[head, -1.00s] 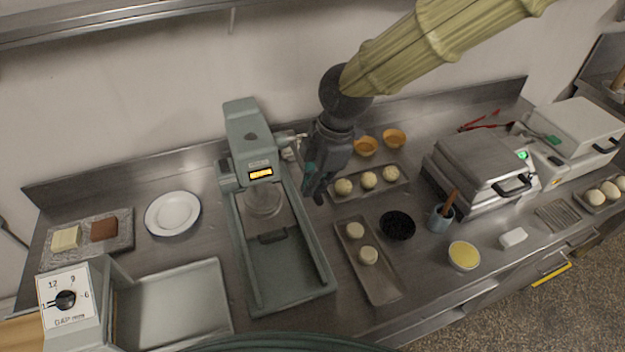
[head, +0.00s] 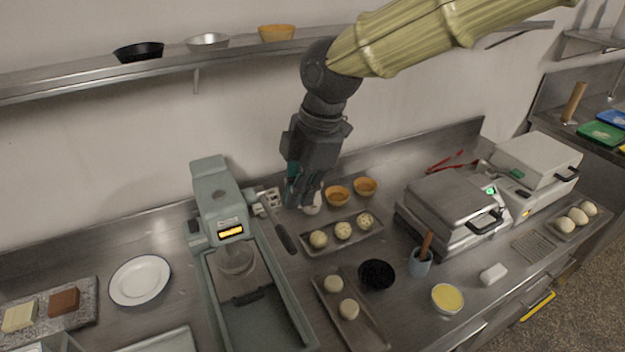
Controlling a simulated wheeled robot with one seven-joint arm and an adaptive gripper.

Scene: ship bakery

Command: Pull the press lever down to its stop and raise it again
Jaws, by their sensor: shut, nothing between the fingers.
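The grey-green press (head: 218,205) stands on the steel counter, with a lit amber display on its head. Its lever (head: 284,236) comes off the right side of the head; the dark handle slants down and to the right. A round pressing plate (head: 236,262) hangs under the head over the press bed. My gripper (head: 296,205) is shut and empty, pointing down just above and to the right of the lever handle. They look apart in the picture, though the depth gap is hard to judge. A white item behind the fingertips is partly hidden.
A tray of dough balls (head: 342,232) lies right of the lever, with two orange bowls (head: 338,196) behind it. Another dough tray (head: 350,312) and a black bowl (head: 377,274) are nearer. A wall shelf (head: 100,80) runs above. A white plate (head: 140,280) lies left of the press.

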